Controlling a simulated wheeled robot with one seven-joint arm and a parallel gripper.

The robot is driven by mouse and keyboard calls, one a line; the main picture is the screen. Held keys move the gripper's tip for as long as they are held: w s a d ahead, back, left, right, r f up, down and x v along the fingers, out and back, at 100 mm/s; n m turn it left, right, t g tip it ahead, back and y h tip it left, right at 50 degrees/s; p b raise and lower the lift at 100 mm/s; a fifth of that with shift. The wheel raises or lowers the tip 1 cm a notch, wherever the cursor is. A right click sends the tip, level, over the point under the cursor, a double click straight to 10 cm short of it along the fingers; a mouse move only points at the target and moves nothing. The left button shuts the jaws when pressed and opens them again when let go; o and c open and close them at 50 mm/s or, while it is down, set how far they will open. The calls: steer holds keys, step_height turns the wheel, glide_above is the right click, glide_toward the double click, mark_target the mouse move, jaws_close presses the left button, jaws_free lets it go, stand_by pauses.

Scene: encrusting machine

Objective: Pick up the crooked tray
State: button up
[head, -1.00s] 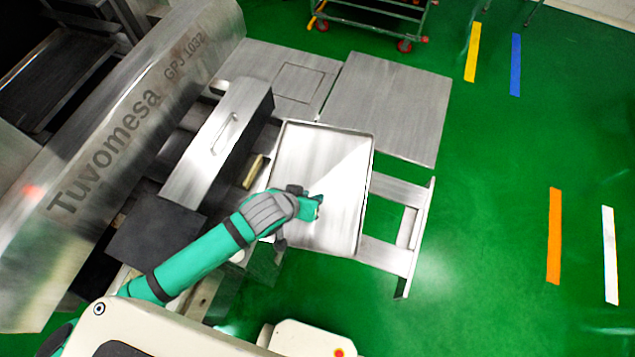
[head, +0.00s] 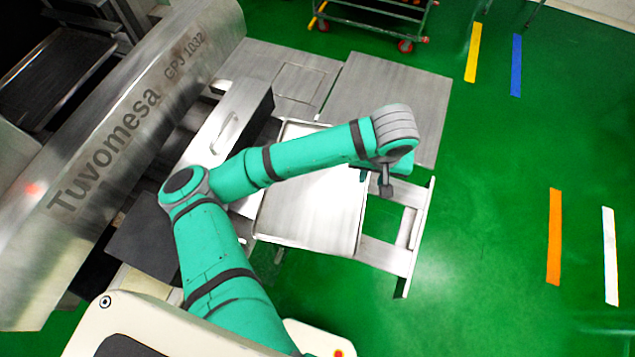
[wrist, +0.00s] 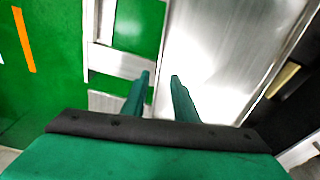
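The crooked tray (head: 300,220) is a shallow metal tray with a raised rim. It sits at a slant on the machine's outfeed frame in the head view, partly hidden under my arm. In the wrist view the tray (wrist: 215,55) fills the middle right. My gripper (wrist: 160,78) shows two teal fingers with a gap between them and nothing in the gap. The fingers point toward the tray's edge on the rail side, one finger to each side of that edge in the picture. I cannot tell the height between fingertips and rim. In the head view the gripper (head: 378,178) is over the tray's right edge.
The slatted metal frame (head: 405,240) extends right of the tray. A flat metal table (head: 395,95) lies behind it. The machine body (head: 150,110) and a handled metal cover (head: 225,130) stand left. A cart (head: 380,20) is at the back. Green floor on the right is clear.

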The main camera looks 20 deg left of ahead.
glide_above(366, 190)
steer(key=s, duration=0.1)
step_height(366, 190, down, 5)
steer(key=shift+r, duration=0.2)
steer(key=shift+w+d+f, duration=0.1)
steer(key=shift+w+f, duration=0.15)
steer(key=shift+f, duration=1.2)
steer(key=shift+w+d+f, duration=0.1)
steer(key=shift+w+f, duration=0.1)
steer(key=shift+f, duration=1.2)
steer(key=shift+a, duration=0.15)
steer(key=shift+s, duration=0.1)
steer(key=c, duration=0.6)
jaws_close()
